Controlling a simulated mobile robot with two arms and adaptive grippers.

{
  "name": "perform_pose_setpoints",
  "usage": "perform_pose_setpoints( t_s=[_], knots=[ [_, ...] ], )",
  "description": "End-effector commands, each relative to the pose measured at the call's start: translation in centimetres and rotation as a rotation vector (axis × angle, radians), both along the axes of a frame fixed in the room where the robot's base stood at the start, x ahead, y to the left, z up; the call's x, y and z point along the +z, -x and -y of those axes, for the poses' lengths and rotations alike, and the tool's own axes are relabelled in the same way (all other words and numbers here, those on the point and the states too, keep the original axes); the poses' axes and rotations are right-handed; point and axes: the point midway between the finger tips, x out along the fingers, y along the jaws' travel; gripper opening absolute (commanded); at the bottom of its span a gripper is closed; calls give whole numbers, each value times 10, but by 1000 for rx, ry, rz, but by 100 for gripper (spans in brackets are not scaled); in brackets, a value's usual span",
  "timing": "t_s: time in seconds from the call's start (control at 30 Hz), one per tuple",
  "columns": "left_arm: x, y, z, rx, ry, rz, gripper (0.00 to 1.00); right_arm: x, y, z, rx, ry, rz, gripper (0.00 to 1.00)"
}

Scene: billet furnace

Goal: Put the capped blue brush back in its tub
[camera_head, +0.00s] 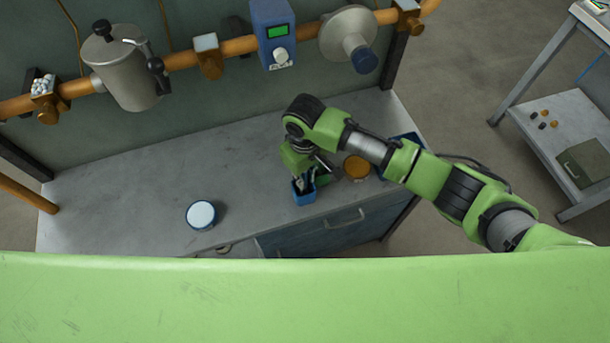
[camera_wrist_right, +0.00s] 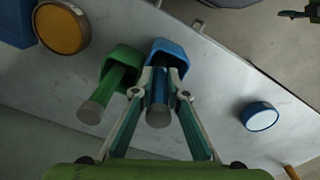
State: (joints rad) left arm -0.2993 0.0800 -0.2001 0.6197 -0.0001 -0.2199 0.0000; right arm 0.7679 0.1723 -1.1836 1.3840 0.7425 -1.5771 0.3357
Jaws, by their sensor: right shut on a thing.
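The blue brush (camera_wrist_right: 158,100) has a grey round end that faces the wrist camera. My right gripper (camera_wrist_right: 158,74) is shut on its blue shaft. In the head view this gripper (camera_head: 303,176) is directly above the blue tub (camera_head: 304,197), near the front edge of the bench. The wrist view shows the blue tub (camera_wrist_right: 168,50) behind the fingertips, with the brush lined up over its opening. The fingers hide part of the brush, and I cannot tell how deep it sits in the tub. My left gripper does not show clearly in either view.
A green tub with a green brush (camera_wrist_right: 104,92) stands close beside the blue tub. An orange-topped round container (camera_head: 357,167) is to the right. A white-topped blue container (camera_head: 201,215) stands left on the grey bench (camera_head: 120,210), with clear surface between.

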Motion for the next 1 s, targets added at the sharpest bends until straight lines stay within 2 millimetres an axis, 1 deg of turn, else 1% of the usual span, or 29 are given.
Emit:
perform_pose_setpoints(
  t_s=[0.13,0.17,0.2,0.23,0.53,0.67,0.77,1.0],
  knots=[
    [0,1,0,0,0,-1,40,-2,0,0,-1,-1,-1,0],
    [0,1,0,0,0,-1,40,-3,0,0,-1,-1,-1,16],
    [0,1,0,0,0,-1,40,-2,0,0,-1,-1,1,27],
    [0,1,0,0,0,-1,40,-2,0,0,-1,-1,1,31],
    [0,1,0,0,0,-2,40,-2,0,0,-1,0,0,31],
    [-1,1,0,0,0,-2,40,6,0,-1,-1,-3,2,31],
    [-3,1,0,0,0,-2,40,21,-1,-1,-1,-3,4,31],
    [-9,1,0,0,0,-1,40,73,0,-1,-1,-3,4,31]
  ],
)
